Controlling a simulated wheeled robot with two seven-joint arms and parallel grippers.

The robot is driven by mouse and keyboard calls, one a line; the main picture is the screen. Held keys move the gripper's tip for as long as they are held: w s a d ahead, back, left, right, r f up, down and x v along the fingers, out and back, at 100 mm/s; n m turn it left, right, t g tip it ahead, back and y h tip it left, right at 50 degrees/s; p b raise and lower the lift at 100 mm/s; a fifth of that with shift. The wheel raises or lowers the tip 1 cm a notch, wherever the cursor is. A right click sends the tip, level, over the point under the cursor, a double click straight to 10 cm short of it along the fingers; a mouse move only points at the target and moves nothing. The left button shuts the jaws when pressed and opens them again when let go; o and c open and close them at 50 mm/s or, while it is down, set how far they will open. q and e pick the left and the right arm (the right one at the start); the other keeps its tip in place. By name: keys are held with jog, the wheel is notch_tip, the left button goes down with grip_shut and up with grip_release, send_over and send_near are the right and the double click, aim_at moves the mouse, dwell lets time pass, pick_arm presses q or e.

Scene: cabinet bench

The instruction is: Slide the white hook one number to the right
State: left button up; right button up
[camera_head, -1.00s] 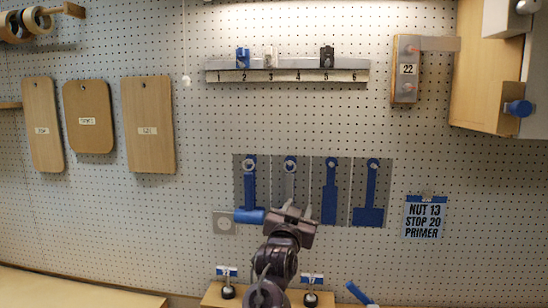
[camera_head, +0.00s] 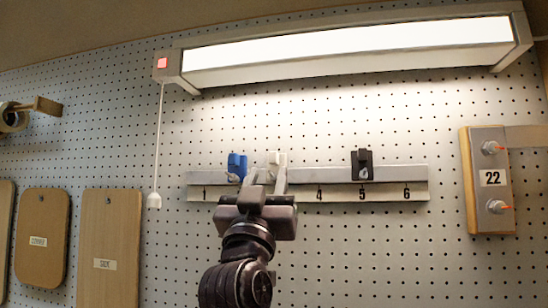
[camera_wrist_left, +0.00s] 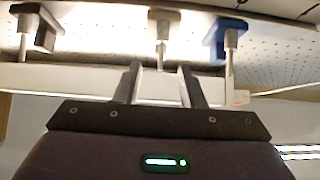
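The white hook (camera_head: 280,158) is on the grey numbered rail (camera_head: 300,179), around number 3, whose label my gripper hides. The blue hook (camera_head: 237,167) is to its left near 2; the black hook (camera_head: 362,164) is at 5. Number 4 (camera_head: 320,192) is free. My left gripper (camera_head: 266,180) is open and points up at the rail. In the left wrist view, its spread fingers (camera_wrist_left: 160,84) stand either side of the line of the white hook (camera_wrist_left: 162,26). The hook's peg is just beyond the fingertips, and no grip shows. My right gripper is not in view.
A lit lamp (camera_head: 350,45) spans the wall above the rail. Its pull cord knob (camera_head: 154,201) hangs to the left. Wooden boards (camera_head: 109,245) hang lower left.

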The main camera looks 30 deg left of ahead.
aim_at(272, 161)
pick_arm(q)
jog(key=p+x, duration=0.2)
jog(key=x, duration=0.3)
jog(key=shift+r, duration=0.1)
jog(key=shift+w, duration=0.25)
jog(key=shift+s, duration=0.1)
jog(key=shift+c, duration=1)
grip_shut()
